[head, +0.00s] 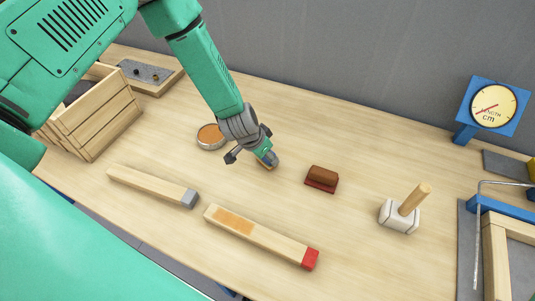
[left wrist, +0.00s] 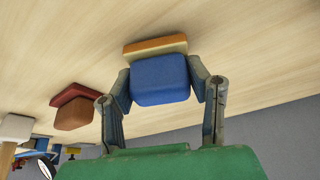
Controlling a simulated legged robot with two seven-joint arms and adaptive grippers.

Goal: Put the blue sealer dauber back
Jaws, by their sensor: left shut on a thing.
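My left gripper (head: 262,152) is shut on the blue sealer dauber (left wrist: 160,80), with one finger on each side of its blue block. Its pad, cream with an orange face (left wrist: 155,45), points toward the table. In the head view the dauber (head: 271,160) is mostly hidden by the gripper; I cannot tell whether it touches the table. A round tin with an orange surface (head: 210,136) stands just left of the gripper. A red-brown block (head: 322,179) sits to the right, also in the left wrist view (left wrist: 75,110). My right gripper is not in view.
In front lie a grey-tipped wooden bar (head: 150,185) and a red-tipped bar with an orange patch (head: 255,235). A mallet (head: 400,212) and wooden frame (head: 495,260) are right. A slatted crate (head: 105,120) stands left. A blue gauge (head: 490,105) is at the back right.

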